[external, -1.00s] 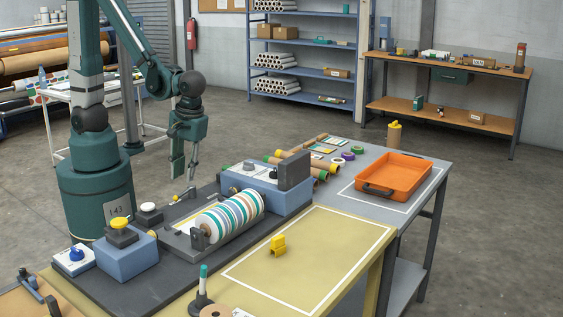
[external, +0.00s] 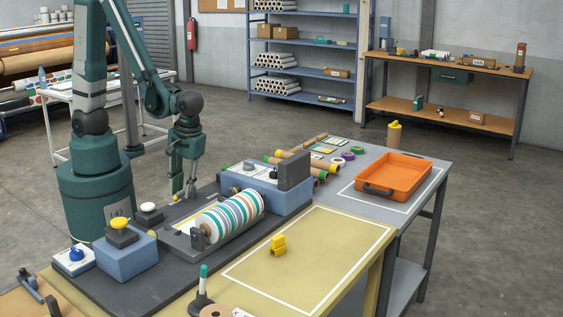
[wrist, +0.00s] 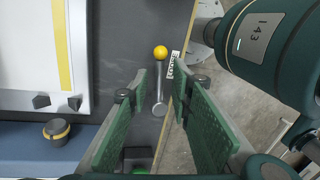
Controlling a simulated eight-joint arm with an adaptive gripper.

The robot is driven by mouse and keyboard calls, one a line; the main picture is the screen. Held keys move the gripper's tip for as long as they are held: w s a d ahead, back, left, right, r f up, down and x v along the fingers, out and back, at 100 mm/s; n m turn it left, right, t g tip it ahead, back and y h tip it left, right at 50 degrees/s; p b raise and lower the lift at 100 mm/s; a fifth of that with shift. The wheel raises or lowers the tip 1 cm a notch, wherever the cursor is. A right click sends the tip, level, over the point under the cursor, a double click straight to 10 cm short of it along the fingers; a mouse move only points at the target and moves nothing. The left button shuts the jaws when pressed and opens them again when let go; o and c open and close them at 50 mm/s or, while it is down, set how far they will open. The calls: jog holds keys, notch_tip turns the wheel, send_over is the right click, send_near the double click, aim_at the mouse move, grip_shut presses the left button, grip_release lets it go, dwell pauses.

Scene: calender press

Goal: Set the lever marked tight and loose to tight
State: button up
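The lever is a short grey rod with a yellow ball knob (wrist: 160,52) in the wrist view. Its round grey pivot (wrist: 158,103) sits nearer my gripper. A small white label (wrist: 172,66) lies right of the knob, its words too small to read. My gripper (wrist: 160,82) is open and empty, its two green-padded fingers apart on the left and right of the lever's pivot end. The knob shows beyond the fingertips. In the external view my gripper (external: 184,188) points down over the dark plate's back edge, close to the small yellow knob (external: 175,198). Contact cannot be told.
The press's striped roller (external: 230,215) and its blue housing (external: 270,190) stand right of my gripper. A blue box with a yellow button (external: 120,223) and a white knob (external: 149,208) stand to the left. A black dial with a yellow ring (wrist: 57,129) is left in the wrist view.

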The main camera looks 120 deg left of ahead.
jog(key=shift+c, duration=0.6)
grip_shut()
